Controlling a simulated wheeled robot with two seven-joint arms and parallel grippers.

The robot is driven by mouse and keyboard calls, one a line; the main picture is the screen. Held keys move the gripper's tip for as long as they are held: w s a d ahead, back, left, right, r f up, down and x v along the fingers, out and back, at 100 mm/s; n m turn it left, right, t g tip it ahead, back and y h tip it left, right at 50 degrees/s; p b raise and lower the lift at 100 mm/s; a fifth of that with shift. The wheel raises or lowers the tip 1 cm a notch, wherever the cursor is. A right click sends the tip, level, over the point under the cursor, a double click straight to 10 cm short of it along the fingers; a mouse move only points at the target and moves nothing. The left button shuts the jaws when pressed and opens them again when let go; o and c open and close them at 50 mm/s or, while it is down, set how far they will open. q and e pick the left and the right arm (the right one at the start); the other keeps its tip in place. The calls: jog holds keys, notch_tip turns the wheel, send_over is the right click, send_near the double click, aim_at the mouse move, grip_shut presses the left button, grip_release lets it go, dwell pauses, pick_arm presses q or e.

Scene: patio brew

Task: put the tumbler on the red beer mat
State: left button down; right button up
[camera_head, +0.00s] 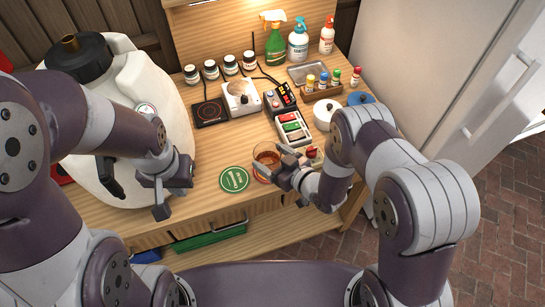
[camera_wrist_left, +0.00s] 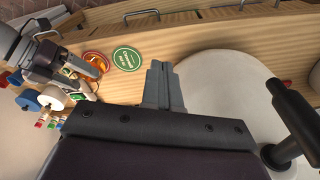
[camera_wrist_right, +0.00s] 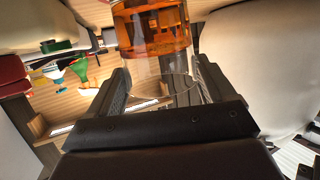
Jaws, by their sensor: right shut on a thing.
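The clear tumbler (camera_head: 267,154) with an amber lower part is at the front of the wooden table. My right gripper (camera_head: 283,172) is shut on it; the right wrist view shows the tumbler (camera_wrist_right: 160,45) between the two fingers. The red beer mat (camera_head: 262,177) is just under or in front of the tumbler and partly hidden by it and the gripper. It also shows orange-red in the left wrist view (camera_wrist_left: 94,59). I cannot tell whether the tumbler touches it. My left gripper (camera_wrist_left: 163,80) has its fingers together and holds nothing.
A green beer mat (camera_head: 234,179) lies left of the red one. A large white keg (camera_head: 150,90) stands at the left. Bottles line the back.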

jog(key=o, duration=1.3)
jog(key=shift+f, duration=0.1)
jog(key=shift+o, duration=0.9)
jog(key=shift+d+r, duration=0.1)
jog(key=shift+r, duration=0.15)
jog(key=b+v, duration=0.1)
jog(key=v, duration=1.1)
jog(key=w+d+r+m+g+h, duration=0.2)
jog(key=w+d+g+h, duration=0.1)
jog(key=w+d+h, duration=0.3)
jog(key=s+d+r+m+g+h, duration=0.3)
jog(key=s+r+m+g, duration=0.3)
jog(key=s, duration=0.7)
notch_tip(320, 180, up, 2)
jog(key=shift+s+r+g+h, duration=0.15)
jog(key=shift+s+g+h, duration=0.1)
jog(key=shift+g+h, duration=0.05)
